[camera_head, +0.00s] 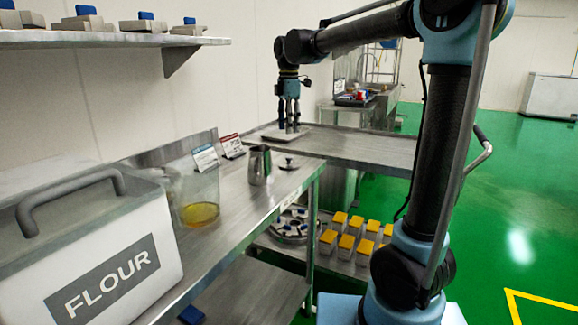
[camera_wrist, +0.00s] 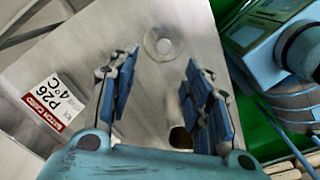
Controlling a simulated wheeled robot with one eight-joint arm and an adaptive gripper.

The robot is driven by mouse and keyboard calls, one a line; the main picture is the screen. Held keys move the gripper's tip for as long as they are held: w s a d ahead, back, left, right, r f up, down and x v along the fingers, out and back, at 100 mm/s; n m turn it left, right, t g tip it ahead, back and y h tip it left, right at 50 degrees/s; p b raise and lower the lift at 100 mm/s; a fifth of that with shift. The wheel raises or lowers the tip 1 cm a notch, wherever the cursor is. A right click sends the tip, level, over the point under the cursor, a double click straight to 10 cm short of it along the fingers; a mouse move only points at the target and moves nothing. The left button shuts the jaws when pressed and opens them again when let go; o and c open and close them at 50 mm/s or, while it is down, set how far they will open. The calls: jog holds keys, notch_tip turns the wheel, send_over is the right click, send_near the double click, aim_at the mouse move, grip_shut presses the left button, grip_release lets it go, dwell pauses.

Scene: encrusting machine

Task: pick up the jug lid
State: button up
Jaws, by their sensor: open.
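The jug lid (camera_head: 289,163) is a small metal disc with a dark knob. It lies on the steel counter just right of the metal jug (camera_head: 260,165). In the wrist view the lid (camera_wrist: 163,43) lies flat beyond the fingertips, roughly in line with the gap between them. My gripper (camera_head: 289,127) points down over the counter, behind the lid in the head view. In the wrist view my gripper (camera_wrist: 160,68) is open with nothing between its blue-padded fingers. The jug (camera_wrist: 180,138) shows there partly hidden behind the right finger.
A clear container with yellow liquid (camera_head: 200,213) and a white flour bin (camera_head: 110,250) stand left of the jug. Upright label cards (camera_head: 232,146) stand behind it. A shelf (camera_head: 110,40) juts from the wall. Several yellow-lidded containers (camera_head: 347,242) sit below the counter.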

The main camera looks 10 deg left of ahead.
send_over(289, 161)
jog(key=w, duration=0.2)
notch_tip(289, 161, down, 6)
jog(key=shift+a+r, duration=0.1)
jog(key=shift+a, duration=0.05)
jog(key=shift+s+f, duration=0.15)
jog(key=shift+f, duration=1.25)
jog(key=shift+s+f, duration=0.1)
jog(key=shift+f, duration=1.25)
jog(key=c, duration=1)
